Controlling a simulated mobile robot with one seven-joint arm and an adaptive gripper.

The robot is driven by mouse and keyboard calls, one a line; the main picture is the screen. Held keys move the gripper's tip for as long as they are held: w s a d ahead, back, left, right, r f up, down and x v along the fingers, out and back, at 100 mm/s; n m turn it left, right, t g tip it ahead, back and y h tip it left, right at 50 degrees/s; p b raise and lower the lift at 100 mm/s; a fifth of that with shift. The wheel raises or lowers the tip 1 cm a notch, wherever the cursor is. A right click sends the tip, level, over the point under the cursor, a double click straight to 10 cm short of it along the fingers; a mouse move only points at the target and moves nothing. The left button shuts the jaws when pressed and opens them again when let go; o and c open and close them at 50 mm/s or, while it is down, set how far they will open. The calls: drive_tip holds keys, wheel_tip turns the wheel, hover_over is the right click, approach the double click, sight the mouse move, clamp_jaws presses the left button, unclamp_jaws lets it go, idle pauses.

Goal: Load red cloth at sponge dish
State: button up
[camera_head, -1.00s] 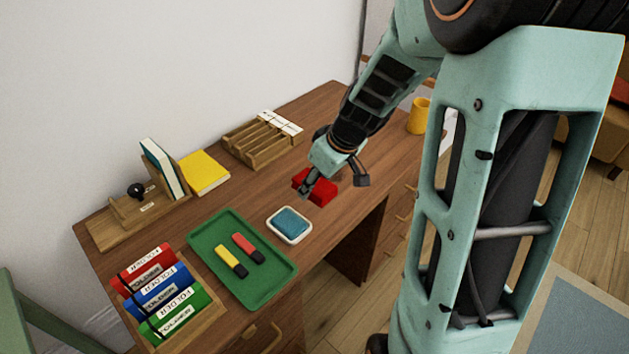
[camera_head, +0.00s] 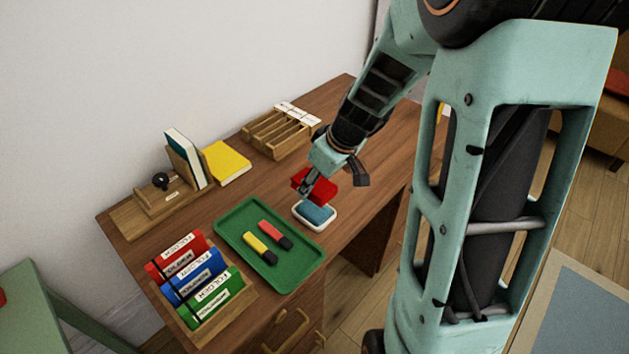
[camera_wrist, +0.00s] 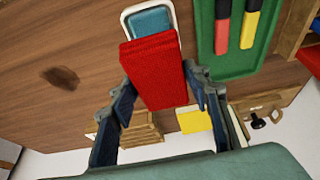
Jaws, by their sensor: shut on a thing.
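The red cloth (camera_head: 321,186) is a folded block held in my gripper (camera_head: 309,190). In the wrist view the red cloth (camera_wrist: 154,70) sits between the two fingers of my gripper (camera_wrist: 160,88), which are shut on it. The sponge dish (camera_head: 304,222) is a white-rimmed dish on the desk with a blue sponge (camera_head: 316,213) in it. The cloth is just behind the dish in the head view and overlaps its far edge. In the wrist view the dish (camera_wrist: 127,17) shows beyond the cloth, partly hidden by it. I cannot tell the cloth's exact height above the desk.
A green tray (camera_head: 236,213) with a yellow and a red marker lies left of the dish. A folder rack (camera_head: 246,301), a yellow book (camera_head: 227,164), a book stand (camera_head: 142,215) and a wooden organizer (camera_head: 262,137) stand on the desk. Bare wood lies behind the dish.

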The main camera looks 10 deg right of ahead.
sight(312, 207)
drive_tip(key=shift+f+b, duration=1.95)
drive_tip(key=shift+f, duration=1.05)
drive_tip(key=shift+s+f+b, duration=0.1)
drive_tip(key=shift+f+b, duration=0.5)
drive_tip(key=shift+b, duration=0.4)
idle(0.6)
drive_tip(key=shift+r+p, duration=2.15)
drive_tip(key=shift+r, duration=1.5)
